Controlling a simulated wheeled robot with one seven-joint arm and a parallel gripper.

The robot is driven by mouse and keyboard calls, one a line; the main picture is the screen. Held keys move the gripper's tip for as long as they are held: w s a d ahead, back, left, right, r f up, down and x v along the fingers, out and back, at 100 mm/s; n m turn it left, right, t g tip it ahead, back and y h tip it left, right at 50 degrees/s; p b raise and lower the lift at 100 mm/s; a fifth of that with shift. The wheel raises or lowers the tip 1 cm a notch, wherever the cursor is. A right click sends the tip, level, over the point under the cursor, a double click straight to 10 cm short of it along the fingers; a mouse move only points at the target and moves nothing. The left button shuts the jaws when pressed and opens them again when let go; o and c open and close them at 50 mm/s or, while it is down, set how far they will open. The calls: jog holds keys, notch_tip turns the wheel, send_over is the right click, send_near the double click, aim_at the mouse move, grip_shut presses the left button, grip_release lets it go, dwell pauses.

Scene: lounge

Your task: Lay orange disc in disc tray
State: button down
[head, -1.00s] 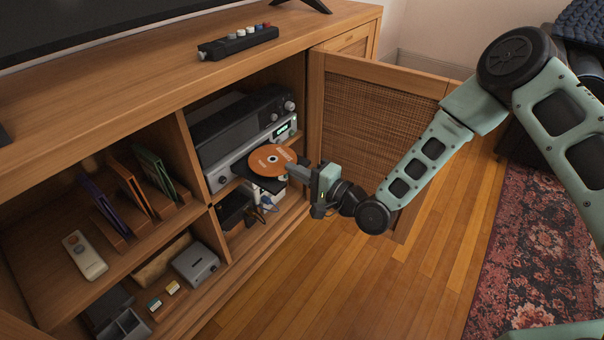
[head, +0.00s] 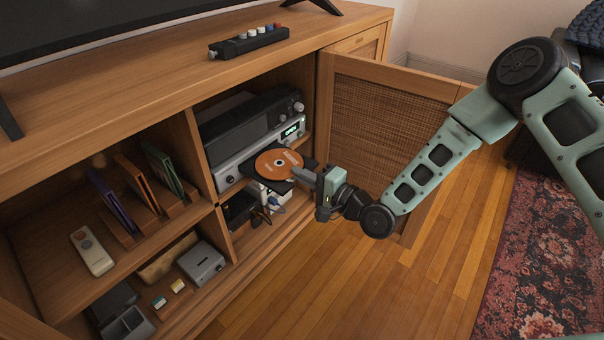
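The orange disc (head: 277,163) lies flat over the dark disc tray (head: 310,163), which sticks out from the front of the silver player (head: 229,172) in the open cabinet. The disc looks seated in the tray or just above it; I cannot tell which. My gripper (head: 297,173) reaches in from the right, its fingertips at the disc's near right edge. The small view does not show whether the fingers still pinch the disc or stand apart from it.
The open woven door (head: 385,130) stands behind my arm. A dark unit (head: 245,127) sits on the player. Cases (head: 112,200), a remote (head: 92,250) and a grey box (head: 202,263) fill other compartments. The wooden floor (head: 370,285) in front is clear.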

jog(key=shift+f, duration=0.1)
dwell(0.3)
jog(key=shift+f, duration=0.25)
jog(key=c, duration=2.1)
grip_release()
jog(key=o, duration=0.5)
jog(key=shift+c, duration=0.6)
jog(key=shift+s+d, duration=0.1)
jog(key=v, duration=0.6)
jog(key=shift+s+d+p, duration=0.2)
jog(key=shift+d+p, duration=0.1)
jog(key=shift+p, duration=0.1)
